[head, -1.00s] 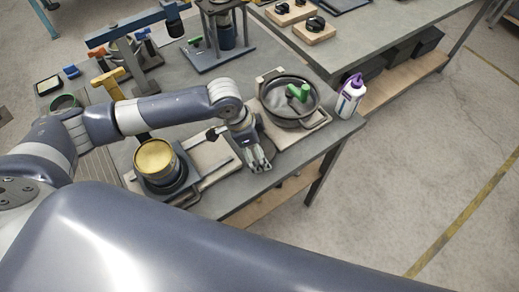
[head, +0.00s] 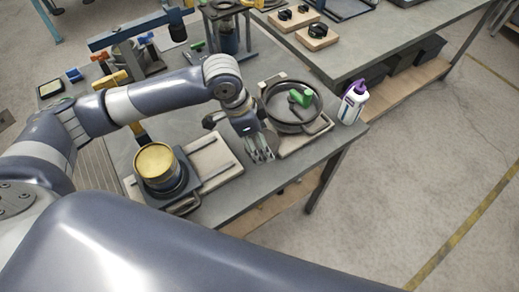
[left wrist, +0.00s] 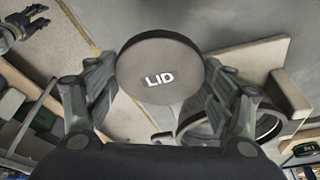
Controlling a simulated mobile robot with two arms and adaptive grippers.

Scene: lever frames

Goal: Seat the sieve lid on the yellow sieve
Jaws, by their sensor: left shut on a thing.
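The yellow sieve (head: 157,160) stands upright in a dark holder on the left part of the bench, its round top open to view. My left gripper (head: 260,153) is right of the sieve, between it and a round dark pan. In the left wrist view, the left gripper (left wrist: 160,95) is shut on the sieve lid (left wrist: 160,60), a grey disc marked LID, between its fingers. The lid is hard to make out in the head view. My right gripper (left wrist: 30,22) shows small at the upper left of the left wrist view, fingers apart and empty.
The dark pan (head: 268,112) with a green-handled thing (head: 300,97) in it sits right of my left gripper. A white bottle with a purple cap (head: 352,103) stands at the bench's right edge. A pale board (head: 215,160) lies between sieve and gripper.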

